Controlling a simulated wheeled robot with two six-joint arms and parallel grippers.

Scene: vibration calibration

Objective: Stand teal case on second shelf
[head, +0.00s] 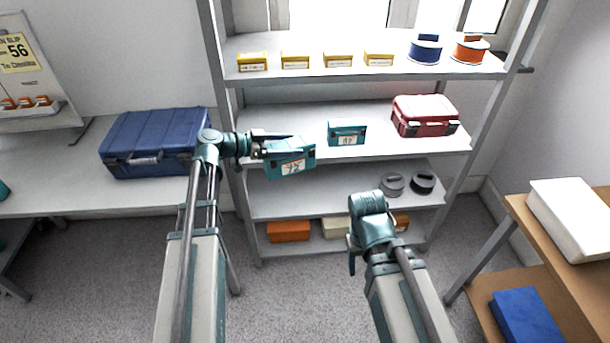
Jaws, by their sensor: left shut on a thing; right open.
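A teal case (291,166) with a white label is in my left gripper (281,144), which is shut on it. The case is slightly tilted, at the front left of the second shelf from the top (390,152). I cannot tell whether it touches the shelf. Another teal case (347,134) with a white label stands on that shelf, to the right of the held one and apart from it. My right gripper (352,262) is open and empty, low in front of the rack; its fingers are mostly hidden behind its wrist.
A red case (425,115) stands at the second shelf's right end. Yellow boxes (338,60) and spools (425,50) line the top shelf (275,72). Dark rolls (392,184) sit on the third shelf. A blue case (150,142) lies on the left bench. A white box (572,215) is at right.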

